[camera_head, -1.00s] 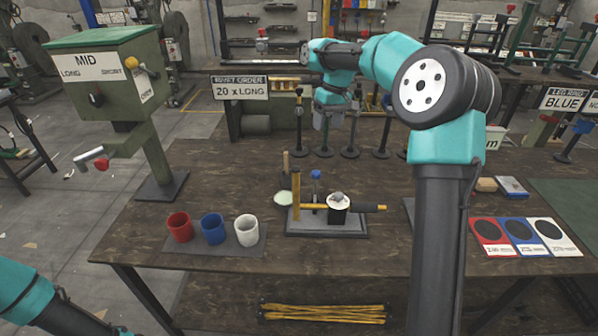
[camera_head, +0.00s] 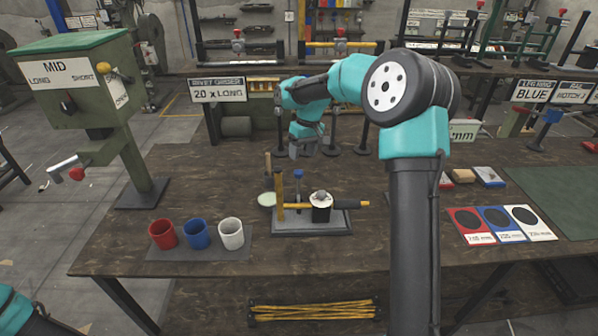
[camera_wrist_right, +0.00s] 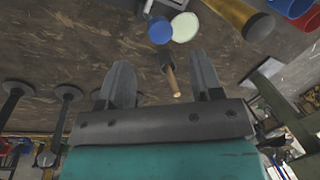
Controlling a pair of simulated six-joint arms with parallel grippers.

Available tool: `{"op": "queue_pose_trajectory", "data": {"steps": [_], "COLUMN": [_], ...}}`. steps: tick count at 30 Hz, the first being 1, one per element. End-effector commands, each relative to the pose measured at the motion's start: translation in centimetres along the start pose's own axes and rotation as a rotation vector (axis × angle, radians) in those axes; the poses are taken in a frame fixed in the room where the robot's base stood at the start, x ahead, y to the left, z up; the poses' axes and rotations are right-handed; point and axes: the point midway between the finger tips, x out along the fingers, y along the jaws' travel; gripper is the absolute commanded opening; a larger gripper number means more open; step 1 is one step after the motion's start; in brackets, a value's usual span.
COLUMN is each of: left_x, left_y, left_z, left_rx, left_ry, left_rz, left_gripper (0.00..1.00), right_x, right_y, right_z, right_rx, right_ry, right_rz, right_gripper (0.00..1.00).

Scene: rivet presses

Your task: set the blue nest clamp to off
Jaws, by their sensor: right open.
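A blue round knob (camera_head: 299,174) on a short post stands at the back of a grey fixture plate (camera_head: 312,228) on the bench; I cannot tell for sure that it is the nest clamp. In the right wrist view the blue knob (camera_wrist_right: 160,30) shows as a disc beyond the fingertips, beside a pale green dish (camera_wrist_right: 185,27). My right gripper (camera_head: 304,152) is above the bench behind the fixture, open and empty, apart from the knob. Its spread fingers also show in the wrist view (camera_wrist_right: 160,68). My left gripper is out of view.
A wooden-handled tool (camera_wrist_right: 168,72) is near the dish. Red (camera_head: 163,234), blue (camera_head: 196,233) and white (camera_head: 231,234) cups stand left. A green press (camera_head: 80,85) rises at far left.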

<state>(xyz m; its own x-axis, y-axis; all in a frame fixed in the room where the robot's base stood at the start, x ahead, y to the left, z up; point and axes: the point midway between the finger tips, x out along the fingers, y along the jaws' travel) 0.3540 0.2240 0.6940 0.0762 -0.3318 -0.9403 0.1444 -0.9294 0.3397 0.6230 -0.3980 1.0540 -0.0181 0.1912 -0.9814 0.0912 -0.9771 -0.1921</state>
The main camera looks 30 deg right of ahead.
Motion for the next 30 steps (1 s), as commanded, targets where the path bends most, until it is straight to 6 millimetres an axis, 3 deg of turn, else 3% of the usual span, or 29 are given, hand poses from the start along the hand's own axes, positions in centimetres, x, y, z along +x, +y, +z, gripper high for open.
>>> {"op": "queue_pose_trajectory", "data": {"steps": [6,13,25,30], "left_x": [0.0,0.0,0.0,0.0], "left_y": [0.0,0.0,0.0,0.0], "left_z": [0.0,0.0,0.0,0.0], "left_rx": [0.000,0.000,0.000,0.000], "left_ry": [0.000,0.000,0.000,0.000], "left_rz": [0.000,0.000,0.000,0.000], "left_gripper": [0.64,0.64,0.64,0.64], "right_x": [3.8,6.7,7.5,7.5], "right_y": [0.0,0.0,0.0,0.0], "right_z": [0.0,0.0,0.0,0.0], "right_rx": [-0.001,-0.001,-0.001,-0.001], "right_ry": [-0.003,-0.001,0.000,0.000], "right_rz": [0.000,0.000,0.000,0.000], "right_gripper": [0.59,0.59,0.59,0.44]}}
